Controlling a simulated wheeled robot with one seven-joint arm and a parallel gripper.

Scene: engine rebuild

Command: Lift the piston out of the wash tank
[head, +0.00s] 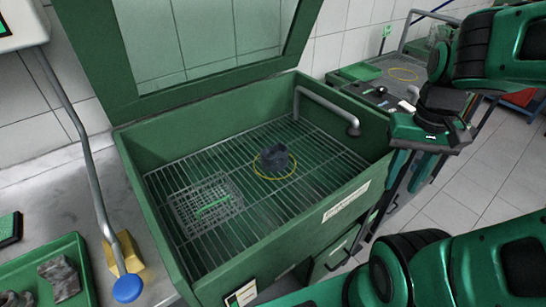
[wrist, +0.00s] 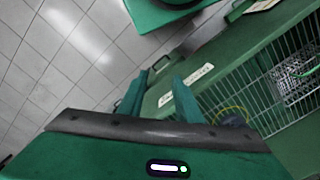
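The wash tank (head: 150,218) is a green open box with a wire rack inside and its framed lid raised. The piston (head: 275,158), a dark grey lump, stands on the rack inside a thin yellow ring. My gripper (head: 408,182) is outside the tank, past its right side, with the fingers pointing down. Its fingers are apart with nothing between them. In the wrist view my gripper (wrist: 160,84) also shows spread fingers beside the tank wall. There the piston (wrist: 232,119) is partly hidden behind my gripper's body.
A wire basket (head: 208,204) with a green handle lies on the rack's left. A bent grey pipe (head: 326,108) rises at the tank's back right corner. A green tray (head: 50,280) with grey parts is at lower left. Another workbench (head: 400,75) stands behind.

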